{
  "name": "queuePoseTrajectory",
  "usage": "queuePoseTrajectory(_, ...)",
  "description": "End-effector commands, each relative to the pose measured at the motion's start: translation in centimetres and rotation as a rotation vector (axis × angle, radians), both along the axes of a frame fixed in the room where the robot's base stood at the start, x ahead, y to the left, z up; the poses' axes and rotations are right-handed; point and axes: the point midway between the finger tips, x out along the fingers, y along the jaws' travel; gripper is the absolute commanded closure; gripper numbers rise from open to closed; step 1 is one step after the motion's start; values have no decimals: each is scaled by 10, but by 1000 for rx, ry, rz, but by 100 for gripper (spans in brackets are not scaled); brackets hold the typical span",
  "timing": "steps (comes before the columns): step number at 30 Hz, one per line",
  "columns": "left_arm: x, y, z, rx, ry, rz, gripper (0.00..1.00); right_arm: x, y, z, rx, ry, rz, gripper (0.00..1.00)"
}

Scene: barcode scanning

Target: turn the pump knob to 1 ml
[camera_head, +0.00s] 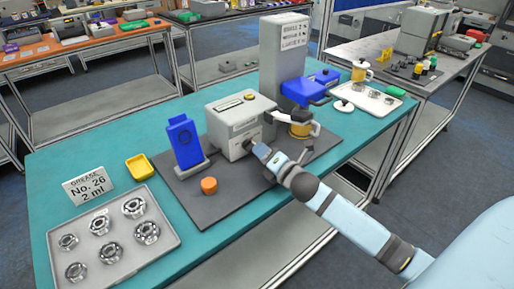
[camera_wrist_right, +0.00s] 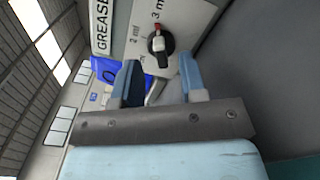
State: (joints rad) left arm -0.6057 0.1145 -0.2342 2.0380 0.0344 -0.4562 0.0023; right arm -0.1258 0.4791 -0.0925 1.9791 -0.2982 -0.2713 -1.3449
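The pump, a light grey box (camera_head: 236,122), stands on the dark mat. Its front shows close in the right wrist view, with a black and silver knob (camera_wrist_right: 160,44) and printed marks including "2 ml" and "3 ml". The knob's red tip points towards "3 ml"; the mark at the lower left is partly hidden. My right gripper (camera_head: 258,150) is at the pump's front. In the right wrist view its two blue fingers (camera_wrist_right: 159,64) are apart and empty, with the knob beyond the gap between them. My left gripper is not in view.
A card (camera_head: 88,187) reads "GREASE No. 26 2 ml". A tray (camera_head: 60,236) holds several bearings. A blue device (camera_head: 184,140), an orange cylinder (camera_head: 209,186) and a yellow dish (camera_head: 140,167) are left of the pump. A grey column (camera_head: 283,50) stands behind it.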

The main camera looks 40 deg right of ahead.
Motion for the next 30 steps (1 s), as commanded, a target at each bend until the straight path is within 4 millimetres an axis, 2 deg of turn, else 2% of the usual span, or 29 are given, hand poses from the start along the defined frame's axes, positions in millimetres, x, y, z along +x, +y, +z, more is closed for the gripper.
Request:
queuePoseTrajectory(3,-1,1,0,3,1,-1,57,17,1,1,-1,-2,-1,62)
queuePoseTrajectory(6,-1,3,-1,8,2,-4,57,25,2,0,-1,0,0,62)
queuePoseTrajectory(17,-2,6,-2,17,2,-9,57,29,2,0,0,1,0,62)
queuePoseTrajectory(22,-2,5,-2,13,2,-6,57,29,2,0,0,1,0,98)
queuePoseTrajectory(30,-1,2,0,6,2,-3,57,29,2,0,-9,0,0,100)
